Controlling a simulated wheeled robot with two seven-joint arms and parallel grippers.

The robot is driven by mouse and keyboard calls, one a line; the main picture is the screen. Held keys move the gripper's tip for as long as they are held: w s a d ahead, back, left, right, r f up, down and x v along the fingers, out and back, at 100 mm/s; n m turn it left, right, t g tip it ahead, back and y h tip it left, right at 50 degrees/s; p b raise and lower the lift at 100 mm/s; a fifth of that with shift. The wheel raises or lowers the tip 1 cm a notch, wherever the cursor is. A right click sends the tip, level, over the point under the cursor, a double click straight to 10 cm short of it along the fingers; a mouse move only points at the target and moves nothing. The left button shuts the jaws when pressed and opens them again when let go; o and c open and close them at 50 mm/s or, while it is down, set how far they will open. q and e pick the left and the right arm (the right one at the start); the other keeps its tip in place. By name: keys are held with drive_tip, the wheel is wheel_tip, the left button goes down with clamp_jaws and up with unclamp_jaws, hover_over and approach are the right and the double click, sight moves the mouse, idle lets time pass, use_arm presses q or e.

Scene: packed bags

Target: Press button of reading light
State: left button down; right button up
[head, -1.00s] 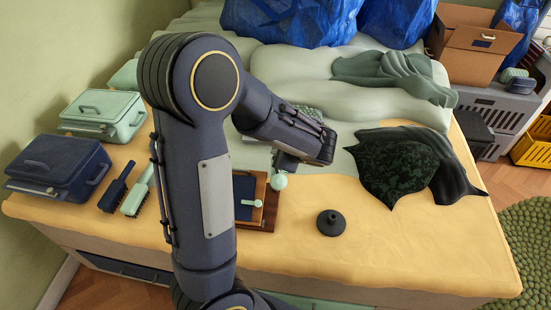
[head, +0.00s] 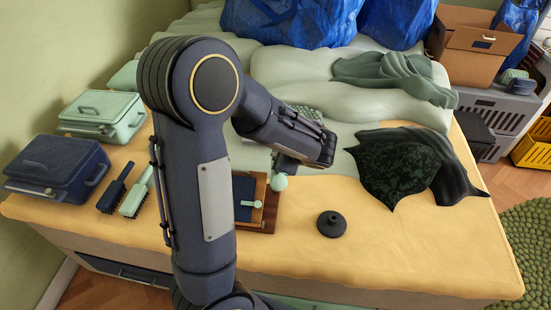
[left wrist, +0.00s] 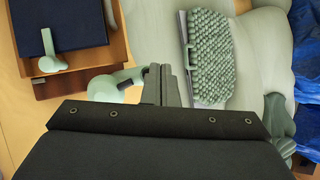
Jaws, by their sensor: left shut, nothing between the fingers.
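A pale green piece with a rounded head (head: 279,183), which looks like the reading light, stands at the right edge of a brown wooden tray (head: 270,214). It also shows in the left wrist view (left wrist: 112,86), its rounded end close beside my fingers. I cannot make out its button. My left gripper (head: 284,168) is shut and empty, with its fingertips (left wrist: 161,72) right at the light; I cannot tell whether they touch it. My arm hides part of the tray. My right gripper is not in view.
A dark blue book (left wrist: 65,22) with a small pale green piece (left wrist: 50,60) lies on the tray. A knobbly green item (left wrist: 210,55) lies beyond my fingers. A dark round object (head: 331,223) and brushes (head: 136,192) lie on the yellow cover. The front right is clear.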

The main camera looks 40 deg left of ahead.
use_arm(q)
drive_tip(key=shift+r+p, duration=0.65)
drive_tip(key=shift+r, duration=0.2)
wheel_tip(320, 180, up, 6)
drive_tip(key=p, duration=0.4)
drive_tip(key=shift+p, duration=0.3)
idle(0.3)
